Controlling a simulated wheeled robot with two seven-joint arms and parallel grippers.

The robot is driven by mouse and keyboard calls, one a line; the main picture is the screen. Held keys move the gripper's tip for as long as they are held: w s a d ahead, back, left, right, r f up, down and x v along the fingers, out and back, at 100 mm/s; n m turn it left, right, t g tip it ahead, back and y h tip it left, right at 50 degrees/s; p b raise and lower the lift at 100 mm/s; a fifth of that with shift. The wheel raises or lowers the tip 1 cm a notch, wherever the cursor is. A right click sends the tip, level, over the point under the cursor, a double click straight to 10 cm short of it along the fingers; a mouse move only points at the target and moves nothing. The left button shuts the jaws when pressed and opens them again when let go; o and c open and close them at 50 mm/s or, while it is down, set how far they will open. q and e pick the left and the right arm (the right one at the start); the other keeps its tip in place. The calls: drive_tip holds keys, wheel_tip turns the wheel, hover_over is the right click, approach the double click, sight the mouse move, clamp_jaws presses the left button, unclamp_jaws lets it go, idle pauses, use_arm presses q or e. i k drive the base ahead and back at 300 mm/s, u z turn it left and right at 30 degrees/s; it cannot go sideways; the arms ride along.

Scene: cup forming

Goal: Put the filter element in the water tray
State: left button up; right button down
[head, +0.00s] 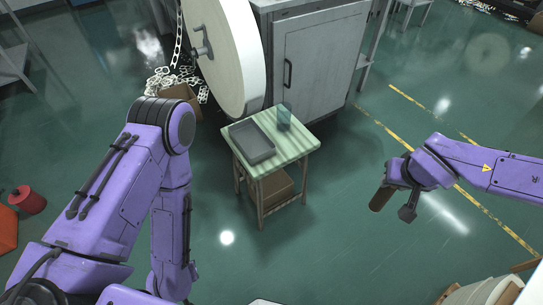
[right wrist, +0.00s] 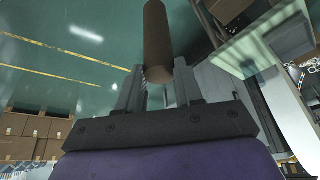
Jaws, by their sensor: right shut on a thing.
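The filter element, a plain brown cylinder (head: 380,199), is in my right gripper (head: 390,184) at the right of the head view, held in the air over the floor, tilted and well to the right of the small table. In the right wrist view the brown cylinder (right wrist: 157,38) sticks out beyond the two fingers of the right gripper (right wrist: 160,76), which is shut on its near end. The water tray (head: 267,157), grey, shallow and rectangular, lies on the left part of the tabletop. My left arm shows, but its gripper is out of view.
The small table (head: 298,147) has a pale green top and a brown box (head: 275,187) on its lower shelf. A grey cabinet (head: 320,65) and a large round door (head: 225,50) stand behind. Open floor separates table and right gripper.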

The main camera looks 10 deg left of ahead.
sight(256, 148)
drive_tip(key=z, duration=0.35)
drive_tip(key=k, duration=0.8)
drive_tip(key=u, duration=0.55)
drive_tip(key=i, duration=0.75)
drive_tip(key=u, duration=0.65)
drive_tip(key=i, duration=0.55)
